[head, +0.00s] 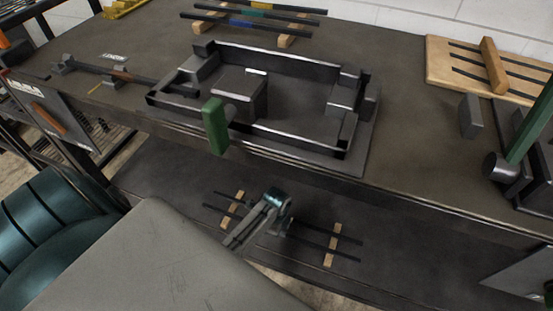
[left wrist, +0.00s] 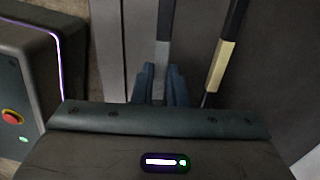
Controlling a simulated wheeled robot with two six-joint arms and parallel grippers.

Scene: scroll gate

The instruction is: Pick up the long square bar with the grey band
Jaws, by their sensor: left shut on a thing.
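In the left wrist view, my left gripper (left wrist: 160,88) is shut on a long dark square bar with a grey band (left wrist: 161,58); the fingers close at the band. Its lower part is hidden behind the gripper. In the head view, my left gripper (head: 282,222) is low over the lower shelf, among dark bars there; its fingertips are mostly hidden by the arm. I cannot tell whether the held bar is clear of its supports. My right gripper does not show.
A bar with a pale yellow band (left wrist: 220,66) lies close beside the held one. Wooden supports (head: 331,246) stand on the lower shelf. The bench top (head: 410,165) overhangs it, with a black fixture (head: 365,160), a green handle (head: 214,127) and a rack of banded bars (head: 257,13).

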